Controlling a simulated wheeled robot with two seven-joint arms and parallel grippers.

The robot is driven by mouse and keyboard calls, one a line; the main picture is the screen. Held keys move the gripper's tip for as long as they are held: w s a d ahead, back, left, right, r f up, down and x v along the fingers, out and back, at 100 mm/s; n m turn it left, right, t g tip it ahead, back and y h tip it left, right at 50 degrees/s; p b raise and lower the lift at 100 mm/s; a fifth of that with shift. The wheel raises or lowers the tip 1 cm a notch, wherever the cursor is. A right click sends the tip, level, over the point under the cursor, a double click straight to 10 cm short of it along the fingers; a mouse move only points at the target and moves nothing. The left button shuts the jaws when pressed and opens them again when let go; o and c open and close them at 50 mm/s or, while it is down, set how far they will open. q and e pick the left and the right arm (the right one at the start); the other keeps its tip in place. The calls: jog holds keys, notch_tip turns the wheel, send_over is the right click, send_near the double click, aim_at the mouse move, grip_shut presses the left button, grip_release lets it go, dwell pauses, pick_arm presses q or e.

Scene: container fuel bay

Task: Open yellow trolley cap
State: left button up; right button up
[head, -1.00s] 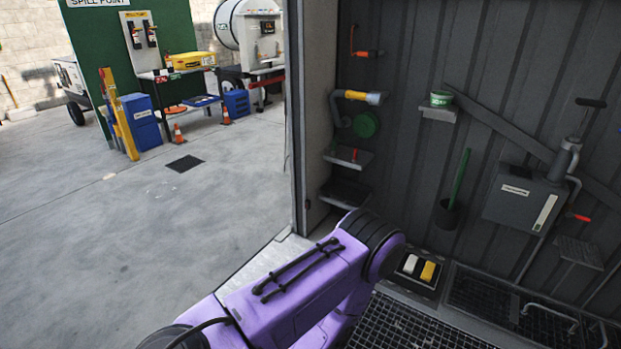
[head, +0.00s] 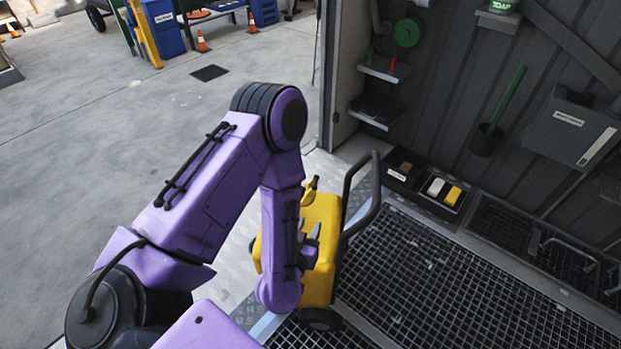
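The yellow trolley (head: 323,213) stands at the container's doorway in the head view, with a black tubular handle (head: 369,205) on its right and a dark wheel below. A small yellow and dark fitting (head: 309,190) sits at its top left; I cannot tell if it is the cap. My purple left arm hides the trolley's left side. My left gripper (head: 309,229) is in front of the trolley's body, below that fitting. My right gripper is not in view.
Black grating (head: 430,275) covers the container floor right of the trolley. Trays with white and yellow blocks (head: 443,192) lie by the wall. Shelves (head: 375,112) stand behind the trolley. Open concrete floor (head: 90,150) lies to the left.

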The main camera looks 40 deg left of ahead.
aim_at(315, 185)
pick_arm(q)
jog(key=w+a+r+y, duration=0.1)
jog(key=w+a, duration=0.1)
jog(key=w, duration=0.2)
jog(key=w+a+r+n+t+y, duration=0.1)
jog(key=w+a+r, duration=0.1)
jog(key=w, duration=0.2)
jog(key=w+a+r+t+y, duration=0.1)
jog(key=w, duration=0.3)
jog(key=shift+a+r+n, duration=0.35)
jog(key=shift+a+n, duration=0.05)
grip_shut()
